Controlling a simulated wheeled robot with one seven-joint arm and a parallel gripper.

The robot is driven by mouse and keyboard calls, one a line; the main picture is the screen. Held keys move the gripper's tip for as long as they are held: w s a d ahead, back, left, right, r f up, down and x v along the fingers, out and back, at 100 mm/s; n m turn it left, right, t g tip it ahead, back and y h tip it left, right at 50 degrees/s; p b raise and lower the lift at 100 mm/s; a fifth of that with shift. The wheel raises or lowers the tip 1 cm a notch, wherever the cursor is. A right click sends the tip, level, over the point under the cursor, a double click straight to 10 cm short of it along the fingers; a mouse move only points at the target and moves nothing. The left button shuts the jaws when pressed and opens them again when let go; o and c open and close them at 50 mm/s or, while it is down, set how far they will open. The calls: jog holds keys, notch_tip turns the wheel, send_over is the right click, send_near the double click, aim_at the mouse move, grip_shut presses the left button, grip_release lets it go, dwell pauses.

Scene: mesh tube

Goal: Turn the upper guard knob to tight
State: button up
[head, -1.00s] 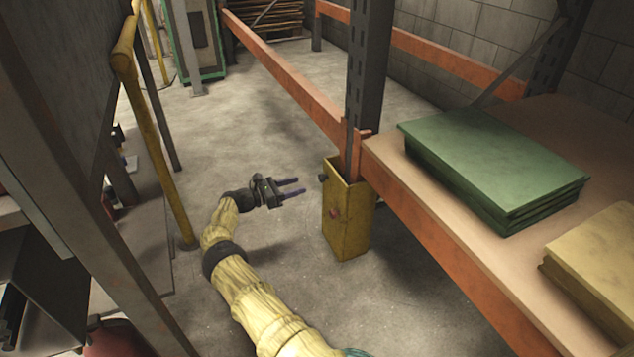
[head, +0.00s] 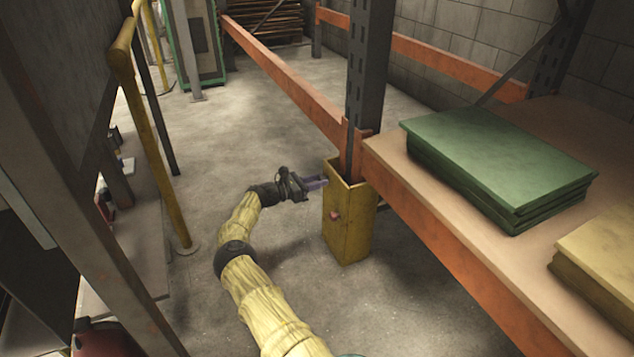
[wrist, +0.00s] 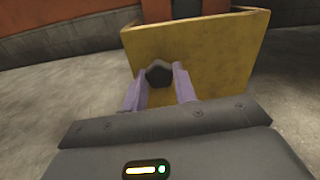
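The yellow guard (head: 350,232) stands around the foot of the dark rack post. The upper guard knob (wrist: 158,75) is dark and many-sided, near the top of the guard face in the wrist view. In the head view my gripper hides it. A red knob (head: 334,215) sits lower on the guard in the head view. My gripper (head: 317,183) is at the guard's upper part. In the wrist view its two purple fingers stand apart, one on each side of the dark knob, with a narrow gap showing. I cannot tell whether either finger touches it.
An orange rack beam (head: 440,240) and a shelf with green boards (head: 500,150) lie right of the guard. A yellow rail post (head: 160,150) and a grey column stand at left. The concrete floor between is clear.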

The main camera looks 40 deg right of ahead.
jog(key=c, duration=0.3)
jog(key=shift+m, duration=0.5)
jog(key=n+b, duration=0.6)
jog(key=n, duration=2.7)
dwell(0.4)
